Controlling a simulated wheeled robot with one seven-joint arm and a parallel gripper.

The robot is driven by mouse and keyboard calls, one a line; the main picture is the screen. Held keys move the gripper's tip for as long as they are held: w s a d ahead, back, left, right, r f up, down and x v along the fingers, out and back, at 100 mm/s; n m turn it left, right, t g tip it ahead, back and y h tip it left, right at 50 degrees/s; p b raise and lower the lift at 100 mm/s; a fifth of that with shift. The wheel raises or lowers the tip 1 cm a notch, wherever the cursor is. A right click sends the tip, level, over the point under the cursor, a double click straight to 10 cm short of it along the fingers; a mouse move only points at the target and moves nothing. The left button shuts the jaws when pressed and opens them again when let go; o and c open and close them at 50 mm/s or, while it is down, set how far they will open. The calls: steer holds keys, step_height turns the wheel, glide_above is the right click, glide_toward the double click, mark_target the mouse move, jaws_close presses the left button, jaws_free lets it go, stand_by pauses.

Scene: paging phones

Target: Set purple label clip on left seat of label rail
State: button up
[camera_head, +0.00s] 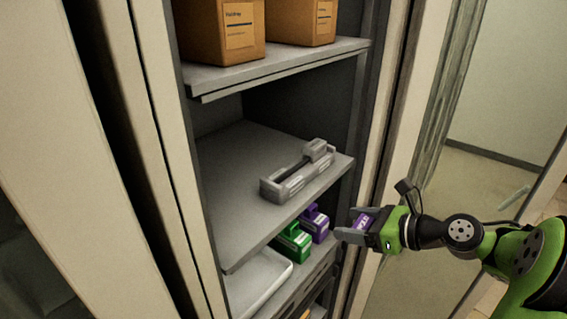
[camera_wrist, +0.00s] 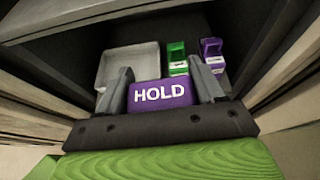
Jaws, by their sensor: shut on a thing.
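My gripper (camera_head: 356,224) is shut on a purple label clip (camera_head: 362,220) in front of the cabinet, to the right of the shelves. In the wrist view the clip (camera_wrist: 160,93) shows between the two fingers with the white word HOLD facing the camera. The label rail (camera_head: 285,188) is a grey bar lying on the middle shelf, near its front right edge. A raised grey block stands at its far right end, and the near left end has a low block. The held clip is apart from the rail, lower and to its right.
On the lower shelf stand a green clip (camera_head: 292,243) and another purple clip (camera_head: 316,223), beside a pale tray (camera_head: 262,283). The middle shelf (camera_head: 232,170) is bare left of the rail. Cardboard boxes (camera_head: 222,30) fill the upper shelf. The cabinet's right post is close to my gripper.

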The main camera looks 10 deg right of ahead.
steer(key=s+a+r+p, duration=0.1)
steer(key=s+r+p, duration=0.1)
steer(key=r, duration=0.5)
steer(key=s+a+r+p, duration=0.1)
steer(key=a+r+p, duration=0.1)
steer(key=r, duration=0.5)
glide_above(279, 174)
steer(key=shift+s+d+f, duration=0.1)
steer(key=shift+s+f, duration=0.05)
steer(key=shift+f, duration=0.35)
steer(key=shift+f+b, duration=0.3)
steer(key=shift+f, duration=1.3)
steer(key=shift+f, duration=0.1)
steer(key=o, duration=1.1)
